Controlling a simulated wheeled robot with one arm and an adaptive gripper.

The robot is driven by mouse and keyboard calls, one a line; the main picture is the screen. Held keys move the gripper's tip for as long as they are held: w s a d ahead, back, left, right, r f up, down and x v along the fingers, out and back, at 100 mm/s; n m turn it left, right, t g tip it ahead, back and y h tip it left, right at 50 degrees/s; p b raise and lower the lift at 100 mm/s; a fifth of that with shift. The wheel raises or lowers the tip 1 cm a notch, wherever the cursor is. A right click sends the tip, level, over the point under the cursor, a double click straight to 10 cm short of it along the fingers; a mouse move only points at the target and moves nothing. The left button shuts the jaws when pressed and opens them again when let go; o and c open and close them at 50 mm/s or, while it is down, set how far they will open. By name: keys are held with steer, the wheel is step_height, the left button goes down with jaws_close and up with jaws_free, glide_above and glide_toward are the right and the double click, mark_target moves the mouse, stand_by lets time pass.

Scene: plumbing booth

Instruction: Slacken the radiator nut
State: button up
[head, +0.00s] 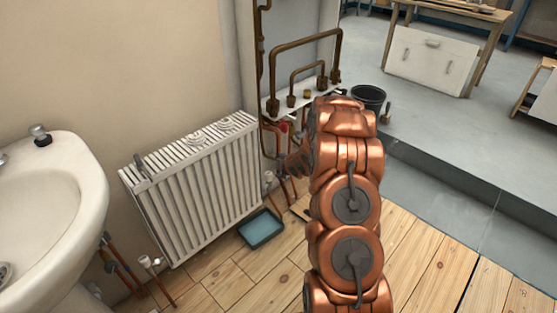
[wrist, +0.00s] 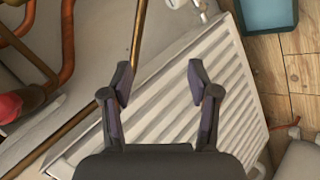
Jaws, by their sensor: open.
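The white ribbed radiator (head: 200,185) stands against the wall, and it fills much of the wrist view (wrist: 180,115). A white valve (head: 268,178) with small fittings sits at its right end, and a white fitting shows at the top of the wrist view (wrist: 198,8). The nut itself is too small to make out. My gripper (wrist: 160,78) is open with nothing between its fingers. In the head view it is partly hidden beside my arm, near the right end of the radiator. A thin copper pipe (wrist: 140,35) shows beyond its left finger.
A blue-grey tray (head: 262,229) lies on the wooden floor under the radiator's right end. Copper pipes (head: 305,42) rise behind my arm, with a red handle (wrist: 12,105) among pipes at left in the wrist view. A basin (head: 45,200) stands left; a black bucket (head: 369,97) stands behind.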

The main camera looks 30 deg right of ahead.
steer(key=shift+m+g+h, duration=0.3)
steer(key=shift+m+g, duration=0.5)
steer(key=r, duration=0.1)
steer(key=s+a+r, duration=0.1)
steer(key=r, duration=0.1)
steer(key=s+a+r+p, duration=0.1)
steer(key=r, duration=0.1)
steer(key=shift+a, duration=0.1)
steer(key=shift+s, duration=0.1)
